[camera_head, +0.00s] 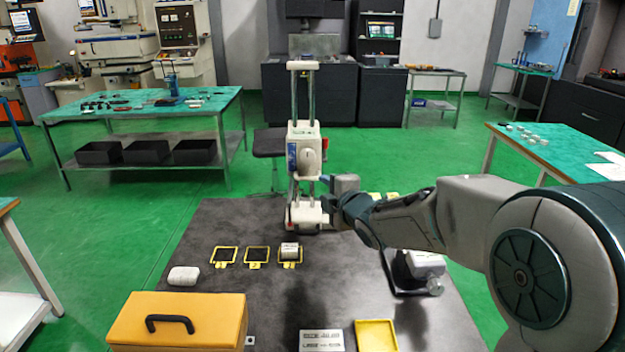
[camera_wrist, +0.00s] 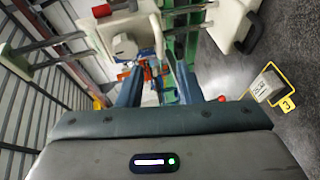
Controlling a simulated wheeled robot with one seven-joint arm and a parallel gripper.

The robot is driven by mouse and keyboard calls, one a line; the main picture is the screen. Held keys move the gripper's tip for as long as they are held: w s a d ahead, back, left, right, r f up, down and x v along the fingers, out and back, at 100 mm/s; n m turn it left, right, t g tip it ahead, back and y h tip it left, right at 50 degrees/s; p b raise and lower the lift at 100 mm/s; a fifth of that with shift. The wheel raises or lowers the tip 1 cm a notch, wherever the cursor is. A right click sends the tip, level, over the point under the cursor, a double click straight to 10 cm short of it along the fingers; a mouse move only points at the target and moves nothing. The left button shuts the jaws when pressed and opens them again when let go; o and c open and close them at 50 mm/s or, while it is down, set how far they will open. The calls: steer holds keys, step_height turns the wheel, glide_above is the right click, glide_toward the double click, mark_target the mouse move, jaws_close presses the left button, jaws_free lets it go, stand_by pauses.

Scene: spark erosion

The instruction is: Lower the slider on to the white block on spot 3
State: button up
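The slider (camera_head: 304,150) is a white carriage with a round boss, on two upright rods of a stand at the back of the dark table. It also shows in the wrist view (camera_wrist: 126,45). The white block (camera_head: 290,247) sits inside the yellow frame of spot 3 (camera_head: 290,263), in front of the stand. Block (camera_wrist: 263,86) and frame (camera_wrist: 287,76) show at the right of the wrist view. My gripper (camera_head: 326,194) is beside the rods, a little below and right of the slider. In the wrist view its fingers (camera_wrist: 160,88) are apart, with no object clearly held.
Two empty yellow frames (camera_head: 241,255) lie left of spot 3, with a white rounded piece (camera_head: 183,276) beyond. An orange box (camera_head: 180,318) with a black handle stands at front left. A yellow tray (camera_head: 376,335) and grey plate (camera_head: 321,340) lie in front. The table's middle is clear.

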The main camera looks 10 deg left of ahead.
mark_target(310, 179)
steer(key=p+x, duration=0.2)
steer(key=x, duration=0.6)
steer(key=shift+w+a, duration=0.1)
steer(key=shift+w, duration=0.2)
steer(key=shift+f, duration=0.1)
jaws_close()
